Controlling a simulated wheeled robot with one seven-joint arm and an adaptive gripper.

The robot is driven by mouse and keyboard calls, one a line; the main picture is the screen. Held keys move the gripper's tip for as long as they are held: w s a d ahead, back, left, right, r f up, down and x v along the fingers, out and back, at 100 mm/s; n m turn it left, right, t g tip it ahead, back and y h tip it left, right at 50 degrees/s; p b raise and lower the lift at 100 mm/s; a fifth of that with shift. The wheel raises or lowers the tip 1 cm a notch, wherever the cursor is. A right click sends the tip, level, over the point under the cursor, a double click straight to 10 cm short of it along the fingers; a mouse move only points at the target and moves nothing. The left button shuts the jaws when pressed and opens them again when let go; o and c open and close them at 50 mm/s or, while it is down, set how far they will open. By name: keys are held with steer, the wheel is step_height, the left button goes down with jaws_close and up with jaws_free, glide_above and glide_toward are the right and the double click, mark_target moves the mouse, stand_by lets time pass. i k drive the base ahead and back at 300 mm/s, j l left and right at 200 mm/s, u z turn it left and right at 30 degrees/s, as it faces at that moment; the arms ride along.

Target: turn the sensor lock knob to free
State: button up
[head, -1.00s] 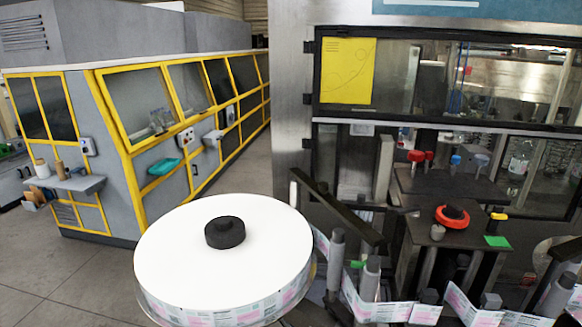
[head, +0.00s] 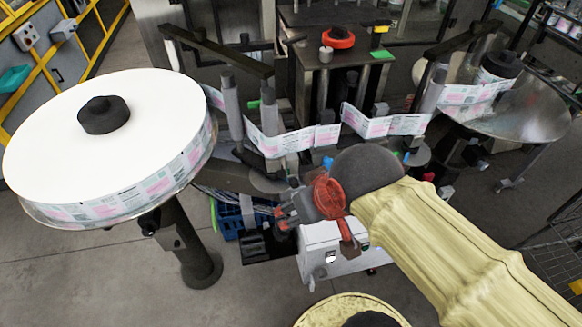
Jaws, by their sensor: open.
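My gripper (head: 283,213) is in the head view, at the end of my arm, which reaches in from the lower right. It is small and dark here, with its fingers pointing left, and it looks open and empty. It shows in front of and below the label web (head: 285,140) of the labeller. I cannot tell for sure which part is the sensor lock knob. Small coloured parts along the web include a green one (head: 254,104) by the left roller and a blue one (head: 327,163) just above my wrist. My arm hides part of the machine behind it.
A large white label reel (head: 50,130) with a black hub stands at left on a post. A metal reel plate (head: 530,108) is at right. A red handwheel (head: 338,38) sits on the machine at the back. A white box (head: 318,245) stands below my gripper. Floor is clear at lower left.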

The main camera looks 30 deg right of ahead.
mark_target(293, 183)
steer(key=k+j+z, duration=0.2)
steer(key=k, duration=0.2)
steer(key=k+j+z, duration=0.25)
steer(key=k, duration=0.15)
steer(key=l, duration=0.1)
